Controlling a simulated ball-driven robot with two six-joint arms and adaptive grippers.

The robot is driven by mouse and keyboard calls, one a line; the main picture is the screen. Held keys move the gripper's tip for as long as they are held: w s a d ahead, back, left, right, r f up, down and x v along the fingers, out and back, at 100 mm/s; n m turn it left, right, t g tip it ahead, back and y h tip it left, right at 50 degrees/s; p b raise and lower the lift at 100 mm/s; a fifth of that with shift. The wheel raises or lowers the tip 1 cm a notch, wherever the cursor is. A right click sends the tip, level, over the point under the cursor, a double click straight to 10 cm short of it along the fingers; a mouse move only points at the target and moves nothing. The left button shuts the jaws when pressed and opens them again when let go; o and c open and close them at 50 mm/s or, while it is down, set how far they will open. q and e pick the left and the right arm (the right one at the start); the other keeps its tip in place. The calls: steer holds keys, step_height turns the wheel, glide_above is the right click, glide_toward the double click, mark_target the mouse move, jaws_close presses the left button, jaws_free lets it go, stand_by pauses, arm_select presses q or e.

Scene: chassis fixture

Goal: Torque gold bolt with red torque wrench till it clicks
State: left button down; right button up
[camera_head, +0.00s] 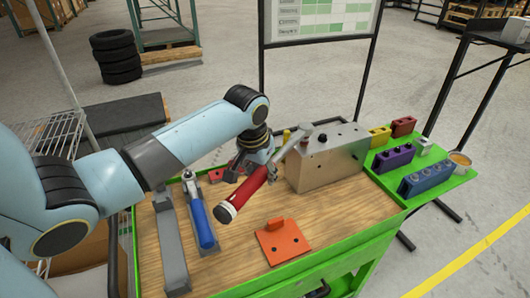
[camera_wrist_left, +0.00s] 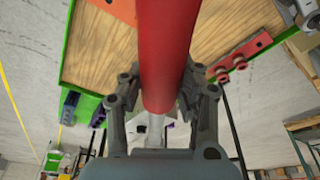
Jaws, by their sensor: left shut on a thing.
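The red torque wrench (camera_head: 242,192) is tilted above the wooden table top, its red handle low and its silver head (camera_head: 305,131) up by the grey metal box (camera_head: 325,165). My left gripper (camera_head: 257,160) is shut around the wrench; the left wrist view shows its fingers (camera_wrist_left: 160,88) on either side of the red handle (camera_wrist_left: 166,40). A small gold-yellow piece (camera_head: 286,136), perhaps the gold bolt, shows at the box's left edge behind the wrench. Whether the wrench head touches a bolt cannot be told. My right gripper is not in view.
A blue-handled tool (camera_head: 201,225) lies left of an orange bracket (camera_head: 283,241) on the table. A green side shelf (camera_head: 440,183) holds purple (camera_head: 393,158), blue (camera_head: 427,177), yellow (camera_head: 380,136) and red (camera_head: 403,126) blocks. The table's front right is clear.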

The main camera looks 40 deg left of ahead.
arm_select(q)
steer(key=shift+a+r, duration=0.1)
steer(key=shift+a, duration=0.2)
steer(key=shift+a+m, duration=0.4)
steer(key=shift+a, duration=0.05)
steer(key=shift+a, duration=0.35)
stand_by(0.5)
steer(key=shift+a+m, duration=0.4)
steer(key=shift+a, duration=0.1)
steer(key=shift+r, duration=3.45)
steer(key=shift+s, duration=0.1)
